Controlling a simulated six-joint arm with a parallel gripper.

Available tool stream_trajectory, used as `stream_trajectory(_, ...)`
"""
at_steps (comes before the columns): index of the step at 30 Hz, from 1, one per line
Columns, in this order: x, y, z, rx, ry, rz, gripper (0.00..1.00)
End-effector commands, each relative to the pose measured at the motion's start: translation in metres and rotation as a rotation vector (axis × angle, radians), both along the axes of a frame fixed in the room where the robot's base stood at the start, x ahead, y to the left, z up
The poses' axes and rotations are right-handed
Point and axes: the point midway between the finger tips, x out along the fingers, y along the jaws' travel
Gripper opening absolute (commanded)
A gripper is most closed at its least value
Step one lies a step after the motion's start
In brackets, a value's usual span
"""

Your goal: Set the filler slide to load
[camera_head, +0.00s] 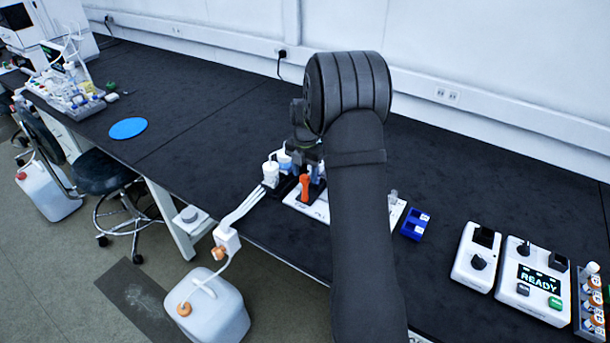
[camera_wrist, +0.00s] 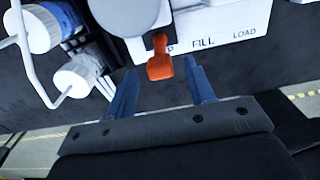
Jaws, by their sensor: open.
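The filler slide's orange handle (camera_wrist: 160,62) shows in the wrist view at the front of a white panel (camera_wrist: 225,42). The panel reads FILL and LOAD to the right of the handle. The handle stands left of FILL, beside a partly hidden label of which a P shows. My gripper (camera_wrist: 159,66) is open, with one blue finger on each side of the handle. I see gaps between the fingers and the handle. In the head view the orange handle (camera_head: 304,186) stands at the bench's front side, below my wrist. My arm hides part of the white base (camera_head: 318,212).
White-capped bottles (camera_head: 270,173) and tubing stand just left of the handle. A blue rack (camera_head: 415,225) sits right of my arm. A device reading READY (camera_head: 534,284) is further right. The bench's front edge is close, with a jug (camera_head: 210,305) below it.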

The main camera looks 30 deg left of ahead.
Motion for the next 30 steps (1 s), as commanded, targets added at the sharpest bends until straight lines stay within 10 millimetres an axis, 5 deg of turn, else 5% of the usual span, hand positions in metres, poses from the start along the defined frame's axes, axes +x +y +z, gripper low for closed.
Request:
stream_trajectory(13,-0.0002,-0.0001,-0.0140,0.000,0.000,0.000,0.49)
stream_trajectory(21,-0.0001,-0.0001,-0.0137,0.001,0.000,0.000,0.00)
stream_trajectory(30,0.0002,-0.0075,-0.0130,0.000,0.000,-0.001,0.00)
